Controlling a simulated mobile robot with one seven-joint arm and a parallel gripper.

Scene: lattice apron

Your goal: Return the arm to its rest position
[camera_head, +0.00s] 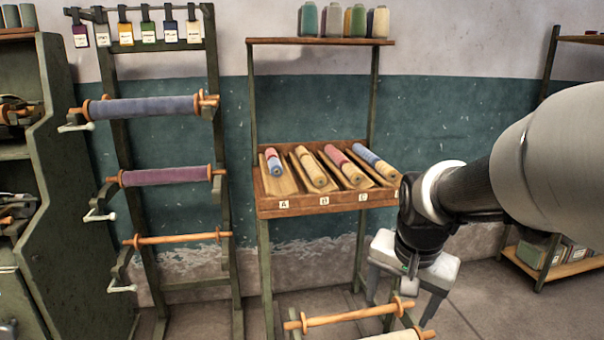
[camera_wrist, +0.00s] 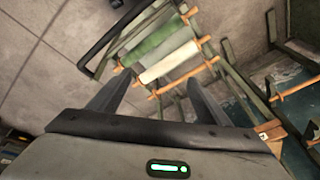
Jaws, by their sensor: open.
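My gripper (camera_head: 400,292) hangs at the end of my arm at the lower right of the head view, pointing down, in front of the right side of the tray stand. Its two fingers are apart with nothing between them. In the wrist view my gripper (camera_wrist: 152,95) also shows open and empty. Beyond its fingers, apart from them, is a low rack with a green roll (camera_wrist: 158,38) and a pale roll (camera_wrist: 168,65).
A wooden tray (camera_head: 310,204) holds several coloured spools in lettered slots. A rack at left carries a blue roll (camera_head: 150,107), a red roll (camera_head: 165,176) and a bare rod (camera_head: 177,238). Another rod (camera_head: 350,316) lies low near my gripper. A shelf (camera_head: 565,268) stands at right.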

